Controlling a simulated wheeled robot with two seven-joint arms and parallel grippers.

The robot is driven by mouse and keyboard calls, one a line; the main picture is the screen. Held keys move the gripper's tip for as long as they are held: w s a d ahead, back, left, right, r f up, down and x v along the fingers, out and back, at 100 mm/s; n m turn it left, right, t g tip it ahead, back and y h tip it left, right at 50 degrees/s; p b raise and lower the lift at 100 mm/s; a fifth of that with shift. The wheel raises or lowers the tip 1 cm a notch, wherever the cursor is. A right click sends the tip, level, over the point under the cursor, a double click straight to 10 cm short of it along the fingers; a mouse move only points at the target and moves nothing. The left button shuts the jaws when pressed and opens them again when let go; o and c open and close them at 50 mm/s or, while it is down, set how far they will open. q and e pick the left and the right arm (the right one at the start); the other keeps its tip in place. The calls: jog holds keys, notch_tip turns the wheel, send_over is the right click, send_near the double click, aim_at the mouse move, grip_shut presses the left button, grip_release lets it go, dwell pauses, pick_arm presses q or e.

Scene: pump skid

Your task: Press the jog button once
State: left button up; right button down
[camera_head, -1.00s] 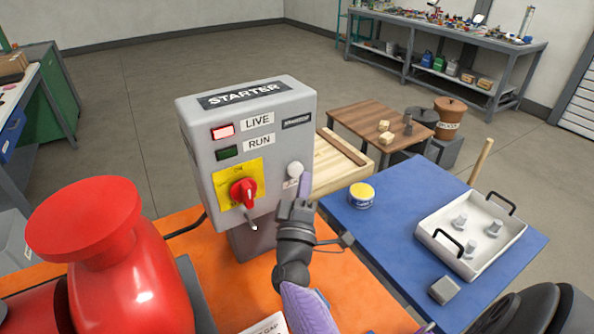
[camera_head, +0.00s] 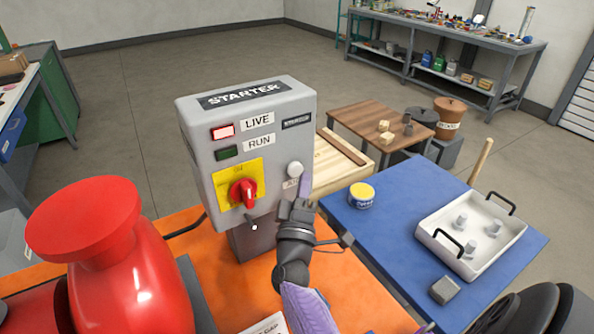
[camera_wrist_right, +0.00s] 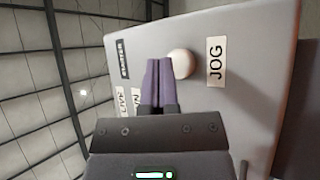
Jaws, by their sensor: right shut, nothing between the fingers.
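The grey starter box (camera_head: 202,150) stands on the orange skid with a STARTER label, a lit red LIVE lamp (camera_head: 222,132), a dark green RUN lamp (camera_head: 228,153) and a red rotary switch on a yellow plate. In the wrist view the fingertips (camera_wrist_right: 159,66) overlap the button's edge; contact cannot be told. My left gripper is out of view.
A large red pump body (camera_head: 125,260) stands at the left front. A blue table (camera_head: 400,215) at right holds a yellow-lidded tin (camera_head: 361,195) and a white tray (camera_head: 430,228) with several parts. A wooden box (camera_head: 335,165) is behind the starter box.

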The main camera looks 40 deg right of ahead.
jog(key=shift+w, duration=0.1)
jog(key=shift+w, duration=0.35)
jog(key=shift+w+d, duration=0.1)
dwell(0.5)
